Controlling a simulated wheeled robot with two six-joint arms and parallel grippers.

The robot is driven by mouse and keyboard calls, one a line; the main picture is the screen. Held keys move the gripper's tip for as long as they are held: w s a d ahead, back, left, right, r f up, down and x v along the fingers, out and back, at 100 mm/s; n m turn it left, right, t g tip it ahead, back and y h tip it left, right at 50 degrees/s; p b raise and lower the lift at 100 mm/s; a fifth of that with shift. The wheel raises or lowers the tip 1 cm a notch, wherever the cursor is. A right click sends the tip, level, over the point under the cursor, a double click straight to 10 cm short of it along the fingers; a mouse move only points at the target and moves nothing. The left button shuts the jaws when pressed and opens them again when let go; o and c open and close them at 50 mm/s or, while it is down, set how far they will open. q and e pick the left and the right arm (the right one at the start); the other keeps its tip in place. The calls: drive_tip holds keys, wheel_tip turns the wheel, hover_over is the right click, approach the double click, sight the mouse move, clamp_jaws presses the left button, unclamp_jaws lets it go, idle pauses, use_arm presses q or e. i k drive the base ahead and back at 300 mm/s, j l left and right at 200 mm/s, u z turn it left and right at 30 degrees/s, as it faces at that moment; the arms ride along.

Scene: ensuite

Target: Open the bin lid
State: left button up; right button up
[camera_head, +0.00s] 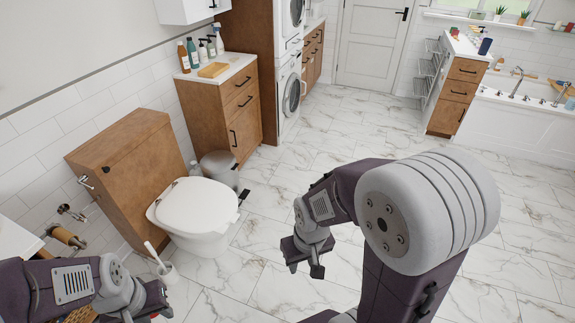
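The bin (220,168) is a small grey metallic pedal bin on the floor between the toilet and the wooden cabinet. Its lid looks shut, and a dark pedal (244,194) shows at its front. The toilet hides part of its lower body. My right gripper (304,267) hangs above the floor to the right of the toilet, pointing down, with its fingertips apart and nothing between them. It is clear of the bin. My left gripper (158,301) is low at the left near the toilet brush; its finger gap cannot be made out.
A white toilet (195,207) with a closed lid stands directly in front of the bin. A wooden cabinet (242,115) with bottles on top stands behind it. A toilet brush (160,262) stands beside the toilet. The marble floor (285,172) right of the bin is clear.

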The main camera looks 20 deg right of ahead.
sight(216, 163)
drive_tip(key=z, duration=0.2)
drive_tip(key=i+l+u, duration=0.2)
drive_tip(key=i+u, duration=0.15)
drive_tip(key=i, duration=0.3)
drive_tip(key=i+l+u, duration=0.35)
drive_tip(key=i, duration=0.3)
drive_tip(key=i+l+u, duration=0.35)
drive_tip(key=i+l, duration=0.2)
